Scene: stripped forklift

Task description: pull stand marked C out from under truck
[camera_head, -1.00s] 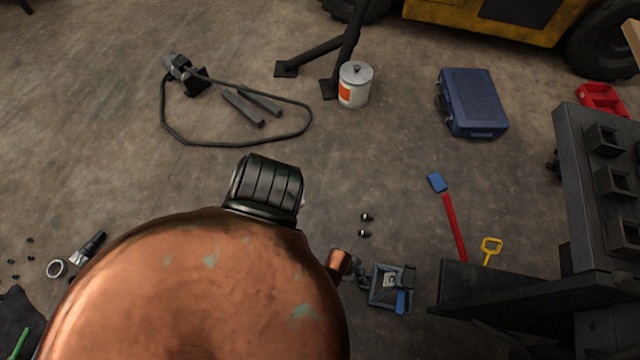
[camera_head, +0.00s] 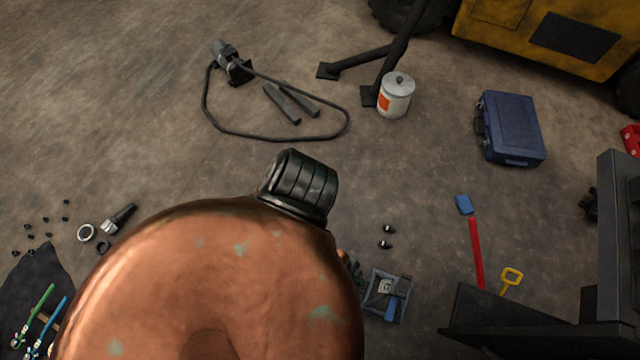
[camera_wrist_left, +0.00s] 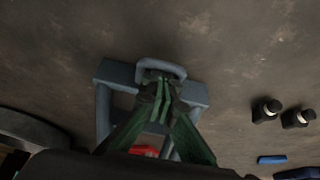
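A small grey-blue square-framed stand (camera_head: 403,293), with a blue part at its lower side, sits low in the head view beside my copper-coloured left arm. In the left wrist view the stand (camera_wrist_left: 197,93) shows with an arched handle (camera_wrist_left: 160,66) on top. The green fingers of my left gripper (camera_wrist_left: 160,92) are close together at this handle and appear shut on it. In the head view my arm hides most of that gripper. I cannot read any letter mark on the stand. My right gripper is not in view.
Black fittings (camera_head: 386,244) lie near the stand. A dark bench (camera_head: 520,318), red bar (camera_head: 477,250) and yellow handle (camera_head: 511,279) are at right. The yellow truck (camera_head: 500,14), can (camera_head: 397,98), blue case (camera_head: 511,128) and cable loop (camera_head: 345,135) are behind. Small parts and tools lie left.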

